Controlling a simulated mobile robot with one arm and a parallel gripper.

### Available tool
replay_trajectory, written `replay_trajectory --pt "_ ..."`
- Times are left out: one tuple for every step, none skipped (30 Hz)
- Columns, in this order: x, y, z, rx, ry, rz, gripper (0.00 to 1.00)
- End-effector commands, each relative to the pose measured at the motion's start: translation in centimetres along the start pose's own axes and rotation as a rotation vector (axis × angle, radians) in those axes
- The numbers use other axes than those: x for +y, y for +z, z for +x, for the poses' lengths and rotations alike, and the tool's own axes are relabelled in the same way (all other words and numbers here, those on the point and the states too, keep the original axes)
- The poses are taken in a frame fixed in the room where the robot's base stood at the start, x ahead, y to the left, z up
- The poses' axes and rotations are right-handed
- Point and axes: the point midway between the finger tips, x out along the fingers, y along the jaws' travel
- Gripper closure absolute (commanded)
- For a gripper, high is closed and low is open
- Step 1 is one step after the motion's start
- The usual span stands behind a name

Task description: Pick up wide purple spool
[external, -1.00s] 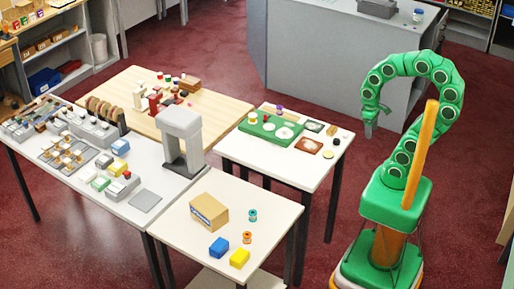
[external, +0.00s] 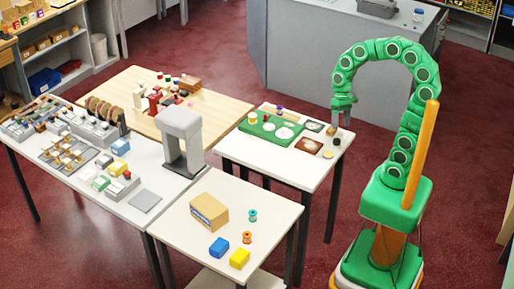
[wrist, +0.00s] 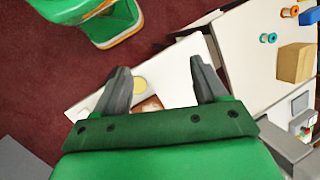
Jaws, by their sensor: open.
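A small purple object (external: 280,108), likely the wide purple spool, stands at the back of the white side table (external: 318,180), by the green board. It is too small to make out its shape. My gripper (external: 342,117) hangs open and empty above the right edge of that table, to the right of the purple object. In the wrist view my gripper (wrist: 158,68) shows two dark fingers spread apart over the table corner, with nothing between them touching. I cannot see the purple object in the wrist view.
The green board (external: 270,128) holds pale discs. Brown cards (external: 308,146) and a yellow disc (external: 327,155) lie near my gripper. The front table holds a cardboard box (external: 209,212), a teal spool (external: 253,215) and an orange spool (external: 247,237). A grey arch (external: 181,125) stands left.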

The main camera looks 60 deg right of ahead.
Motion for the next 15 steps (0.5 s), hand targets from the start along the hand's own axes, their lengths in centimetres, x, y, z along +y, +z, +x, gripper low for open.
replay_trajectory --pt "-0.6 -1.0 -0.2 -0.012 -0.024 0.023 0.28" --pt "-0.9 -1.5 -0.3 -0.019 -0.039 0.037 0.28" --pt "-1.4 -2.3 -0.4 -0.028 -0.059 0.057 0.28" --pt "-1.7 -2.9 -0.6 -0.032 -0.074 0.071 0.28" --pt "-2.0 -3.4 -0.8 -0.036 -0.089 0.084 0.28" --pt "-2.4 -4.2 -1.1 -0.043 -0.108 0.105 0.28" --pt "-2.7 -4.8 -1.1 -0.051 -0.122 0.12 0.28" --pt "-3.0 -5.4 -1.2 -0.059 -0.136 0.134 0.28" --pt "-3.3 -6.2 -1.4 -0.068 -0.155 0.155 0.28" --pt "-3.6 -6.7 -1.6 -0.074 -0.17 0.169 0.28" --pt "-3.8 -7.3 -1.8 -0.08 -0.186 0.184 0.28" --pt "-4.1 -8.2 -1.9 -0.089 -0.206 0.206 0.28" --pt "-4.3 -8.9 -2.1 -0.096 -0.219 0.222 0.28" --pt "-4.5 -9.5 -2.2 -0.103 -0.233 0.238 0.28" --pt "-4.7 -10.3 -2.4 -0.113 -0.253 0.26 0.28"
